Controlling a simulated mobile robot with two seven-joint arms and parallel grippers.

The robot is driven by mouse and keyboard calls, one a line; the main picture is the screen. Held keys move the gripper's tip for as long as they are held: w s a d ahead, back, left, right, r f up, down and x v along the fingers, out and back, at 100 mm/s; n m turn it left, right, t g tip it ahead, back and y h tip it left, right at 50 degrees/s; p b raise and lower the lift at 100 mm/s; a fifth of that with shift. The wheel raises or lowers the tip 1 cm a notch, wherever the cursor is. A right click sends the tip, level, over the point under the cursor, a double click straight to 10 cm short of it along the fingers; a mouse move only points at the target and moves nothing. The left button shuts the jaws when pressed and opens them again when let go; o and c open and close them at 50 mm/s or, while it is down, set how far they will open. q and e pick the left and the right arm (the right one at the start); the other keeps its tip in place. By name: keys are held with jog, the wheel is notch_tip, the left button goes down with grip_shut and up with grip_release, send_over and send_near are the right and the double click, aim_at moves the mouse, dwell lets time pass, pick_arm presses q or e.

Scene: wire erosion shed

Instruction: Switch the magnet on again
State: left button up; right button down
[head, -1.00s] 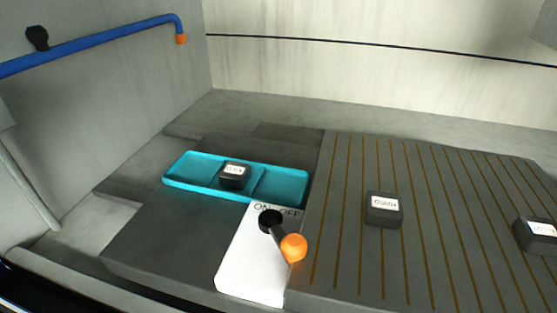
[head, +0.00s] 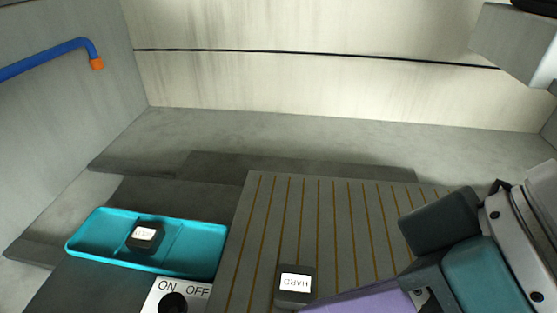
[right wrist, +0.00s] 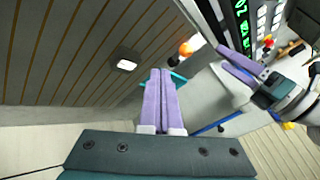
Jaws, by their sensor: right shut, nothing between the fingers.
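The magnet switch is a white plate (head: 182,290) marked ON at left and OFF at right, low in the head view. Its black pivot (head: 172,303) shows at the bottom edge; the lever's orange end is outside that view. The orange knob (right wrist: 186,48) appears in the right wrist view, beyond my fingertips and apart from them. My right gripper (right wrist: 160,72) has its purple fingers shut together, empty; it also enters the head view from the right (head: 350,302). My left gripper (right wrist: 232,60) shows at the right of the wrist view; its opening is unclear.
A striped grey plate (head: 255,215) bears a dark labelled block (head: 295,285). A teal tray (head: 90,240) at left holds another dark block (head: 145,235). A blue pipe (head: 50,58) with an orange end runs along the left wall. A grey box (head: 515,45) hangs upper right.

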jog(key=shift+w+d, duration=0.1)
jog(key=shift+d, duration=0.15)
jog(key=b+x, duration=0.2)
jog(key=x, duration=0.7)
jog(key=shift+a+f, duration=0.15)
jog(key=a, duration=0.1)
jog(key=s+a, duration=0.1)
jog(key=a, duration=0.1)
jog(key=shift+s+f+p, duration=0.15)
jog(key=shift+s+p, duration=0.1)
jog(key=shift+p, duration=0.15)
jog(key=shift+s+a, duration=0.25)
jog(key=shift+a, duration=0.2)
